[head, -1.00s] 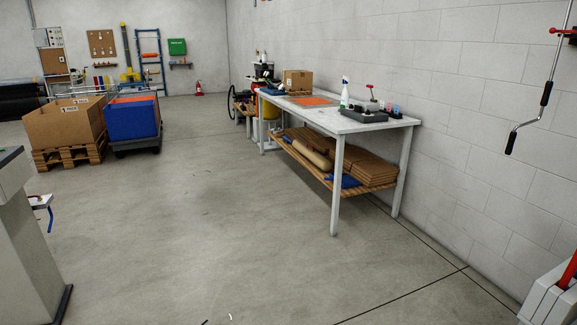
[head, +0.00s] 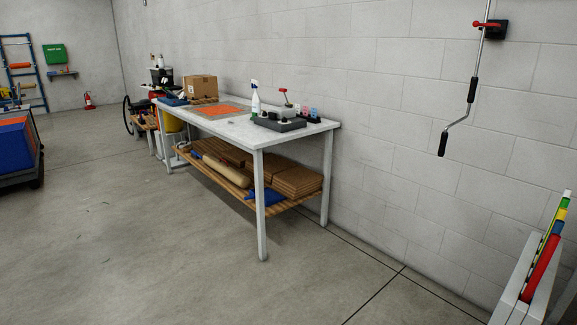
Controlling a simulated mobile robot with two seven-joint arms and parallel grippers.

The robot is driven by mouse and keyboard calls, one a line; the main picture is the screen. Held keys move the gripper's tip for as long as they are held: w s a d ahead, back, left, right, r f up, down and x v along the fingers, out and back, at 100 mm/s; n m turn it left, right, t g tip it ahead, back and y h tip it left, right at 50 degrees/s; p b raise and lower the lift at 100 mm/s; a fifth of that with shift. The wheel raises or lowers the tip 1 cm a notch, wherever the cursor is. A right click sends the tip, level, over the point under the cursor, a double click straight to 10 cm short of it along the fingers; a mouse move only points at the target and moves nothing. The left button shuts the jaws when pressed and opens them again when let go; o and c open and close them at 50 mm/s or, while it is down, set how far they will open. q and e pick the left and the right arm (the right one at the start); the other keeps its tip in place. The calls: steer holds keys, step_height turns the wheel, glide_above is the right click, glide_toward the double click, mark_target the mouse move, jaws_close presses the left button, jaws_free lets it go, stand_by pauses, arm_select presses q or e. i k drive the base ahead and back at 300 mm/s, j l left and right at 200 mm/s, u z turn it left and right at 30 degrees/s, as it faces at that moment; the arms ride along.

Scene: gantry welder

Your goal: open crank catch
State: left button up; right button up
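A crank rod with black grips (head: 458,115) hangs along the block wall at the upper right of the head view. Its bent lower end points down and to the left. A red and black catch (head: 490,28) on the wall sits around or against the rod near the top edge. Its red lever points left. The picture does not show clearly whether the catch is open or closed. Neither of my grippers is in view.
A white workbench (head: 310,131) stands along the wall, with boxes, a spray bottle (head: 255,98) and a lower wooden shelf. A pale rack (head: 520,275) with coloured tubes stands at the lower right. The floor (head: 150,260) in front is clear.

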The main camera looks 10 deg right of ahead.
mark_target(476, 23)
steer(key=i+j+z, duration=0.1)
steer(key=i+z, duration=0.4)
steer(key=i, duration=0.6)
steer(key=i+z, duration=0.25)
steer(key=i, duration=0.3)
steer(key=i+j+z, duration=0.15)
steer(key=i+z, duration=0.15)
steer(key=i, duration=0.25)
steer(key=i+z, duration=0.35)
steer(key=z, duration=0.15)
steer(key=i+j+z, duration=0.2)
steer(key=i+z, duration=0.15)
steer(key=z, duration=0.15)
